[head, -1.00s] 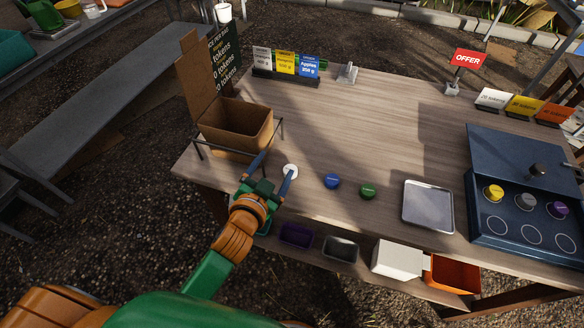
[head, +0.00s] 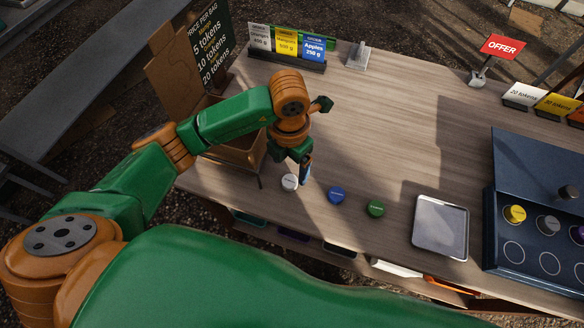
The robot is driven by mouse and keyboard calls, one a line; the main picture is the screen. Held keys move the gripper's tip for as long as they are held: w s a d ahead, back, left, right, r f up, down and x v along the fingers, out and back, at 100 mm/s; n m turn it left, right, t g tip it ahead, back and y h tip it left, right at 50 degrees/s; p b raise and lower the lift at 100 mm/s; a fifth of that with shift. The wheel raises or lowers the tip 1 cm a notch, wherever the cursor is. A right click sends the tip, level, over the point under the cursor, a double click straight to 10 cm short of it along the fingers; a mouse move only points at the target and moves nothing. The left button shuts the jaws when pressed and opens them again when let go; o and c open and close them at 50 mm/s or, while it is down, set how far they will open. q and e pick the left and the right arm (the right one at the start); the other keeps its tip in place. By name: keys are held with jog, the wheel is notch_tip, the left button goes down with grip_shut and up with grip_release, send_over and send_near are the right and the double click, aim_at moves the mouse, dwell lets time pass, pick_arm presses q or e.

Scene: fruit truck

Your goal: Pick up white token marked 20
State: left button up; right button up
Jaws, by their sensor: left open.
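The white token (head: 290,182) lies flat on the wooden table near its front edge; its marking is too small to read. Whether a finger touches the token cannot be told. A blue token (head: 337,195) and a green token (head: 376,209) lie in a row to the right of the white one. My right gripper is not in view.
A cardboard box (head: 233,160) stands left of the token, partly behind my arm. A metal tray (head: 440,227) and a dark blue token case (head: 537,175) are at the right. The table's middle is clear.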

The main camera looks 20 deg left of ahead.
aim_at(290, 181)
pick_arm(q)
jog(key=shift+s+d+f+p, duration=0.1)
jog(key=shift+s+f+p, duration=0.2)
jog(key=shift+f, duration=0.3)
jog(key=shift+s+f+p, duration=0.15)
jog(key=shift+f+p, duration=0.1)
jog(key=shift+f, duration=0.3)
jog(key=f, duration=0.3)
jog(key=shift+w+f, duration=0.2)
jog(key=shift+w, duration=0.1)
jog(key=shift+w+f, duration=0.15)
jog(key=shift+f, duration=0.25)
jog(key=shift+r, duration=0.1)
jog(key=c, duration=0.7)
grip_shut()
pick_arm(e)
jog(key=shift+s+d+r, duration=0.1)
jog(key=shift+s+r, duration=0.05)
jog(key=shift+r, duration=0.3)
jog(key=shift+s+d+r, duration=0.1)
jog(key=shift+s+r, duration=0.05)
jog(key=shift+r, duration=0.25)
